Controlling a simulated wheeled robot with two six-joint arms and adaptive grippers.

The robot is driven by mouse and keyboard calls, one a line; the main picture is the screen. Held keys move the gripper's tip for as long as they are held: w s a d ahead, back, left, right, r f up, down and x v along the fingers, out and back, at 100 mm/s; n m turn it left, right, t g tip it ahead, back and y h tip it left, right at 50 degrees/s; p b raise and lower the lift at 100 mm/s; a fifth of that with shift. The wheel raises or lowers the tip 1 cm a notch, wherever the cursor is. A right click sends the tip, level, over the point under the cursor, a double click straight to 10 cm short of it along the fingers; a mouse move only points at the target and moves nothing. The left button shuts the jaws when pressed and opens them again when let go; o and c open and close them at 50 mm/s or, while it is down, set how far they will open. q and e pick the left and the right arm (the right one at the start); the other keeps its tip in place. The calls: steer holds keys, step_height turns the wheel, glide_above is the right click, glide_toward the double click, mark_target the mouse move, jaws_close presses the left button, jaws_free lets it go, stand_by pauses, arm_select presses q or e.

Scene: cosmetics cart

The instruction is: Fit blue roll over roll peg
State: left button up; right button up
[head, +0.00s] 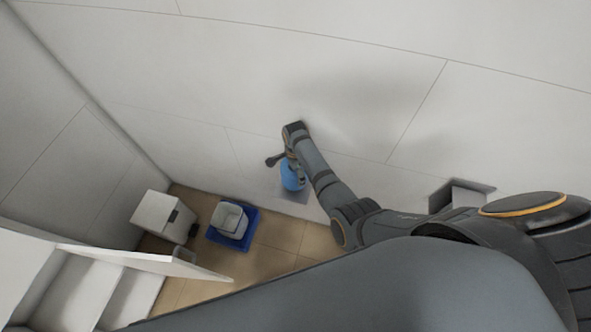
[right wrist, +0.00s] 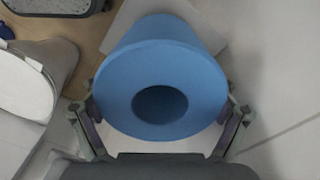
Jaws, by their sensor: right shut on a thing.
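The blue roll (head: 292,178) is beside the pale wall, near the middle of the head view. My right gripper (head: 290,168) is shut on it. In the right wrist view the blue roll (right wrist: 165,65) sits between the two fingers of my right gripper (right wrist: 160,108), with its round end and dark centre hole facing the camera. A light flat plate (right wrist: 208,20) shows behind the roll. I cannot make out the roll peg clearly. A small dark knob (head: 273,160) sticks out left of the gripper, and I cannot tell what it belongs to. My left gripper is not in view.
A white box (head: 158,215) and a grey bin on a blue base (head: 230,222) stand on the tan floor at lower left. White shelving with an open panel (head: 150,262) is at bottom left. A pale rounded container (right wrist: 45,65) is left of the roll in the wrist view.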

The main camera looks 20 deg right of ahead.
steer(key=shift+f, duration=0.3)
steer(key=shift+f, duration=0.1)
steer(key=shift+f+b, duration=1.15)
steer(key=shift+f, duration=0.25)
steer(key=o, duration=1)
step_height(320, 180, up, 12)
stand_by(0.8)
